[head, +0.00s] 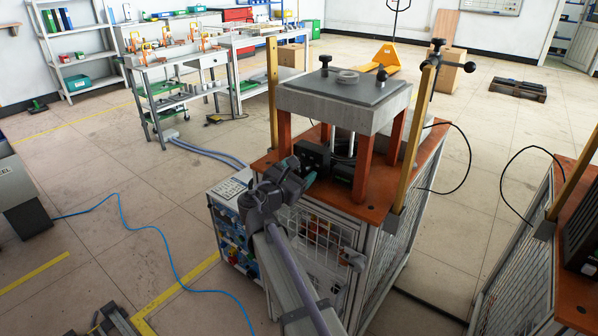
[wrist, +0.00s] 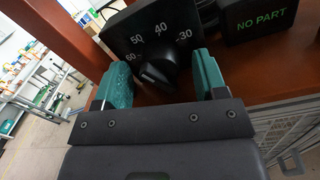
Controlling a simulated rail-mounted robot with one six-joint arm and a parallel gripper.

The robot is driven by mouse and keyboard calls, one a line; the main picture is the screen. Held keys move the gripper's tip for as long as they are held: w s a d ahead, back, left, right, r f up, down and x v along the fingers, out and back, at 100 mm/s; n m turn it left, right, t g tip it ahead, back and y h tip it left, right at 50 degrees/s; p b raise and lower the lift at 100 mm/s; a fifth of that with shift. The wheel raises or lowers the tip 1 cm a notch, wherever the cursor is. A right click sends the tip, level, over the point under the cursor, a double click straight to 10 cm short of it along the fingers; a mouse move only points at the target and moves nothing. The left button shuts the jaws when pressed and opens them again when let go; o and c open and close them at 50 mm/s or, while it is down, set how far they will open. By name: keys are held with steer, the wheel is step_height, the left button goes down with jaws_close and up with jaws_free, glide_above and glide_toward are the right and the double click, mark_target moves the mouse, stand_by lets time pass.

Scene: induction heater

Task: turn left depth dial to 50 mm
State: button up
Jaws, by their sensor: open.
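The depth dial is a dark knob (wrist: 158,72) on a black panel (wrist: 118,27) marked 60, 50, 40 and 30 in the wrist view. Its exact pointer setting is unclear. My gripper (wrist: 162,62) has its teal fingers apart, one on each side of the knob in the picture. Gaps show between the fingers and the knob, and I see no contact. In the head view my gripper (head: 303,175) is at the front of the press, close to the black panel (head: 314,158); the dial face is hidden there.
A black box reading NO PART (wrist: 262,20) stands right of the dial. An orange press leg (wrist: 60,35) rises at left. The press's grey top plate (head: 345,95) overhangs the orange table (head: 378,193).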

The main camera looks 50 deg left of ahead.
steer(key=v, duration=1)
steer(key=shift+s, duration=0.35)
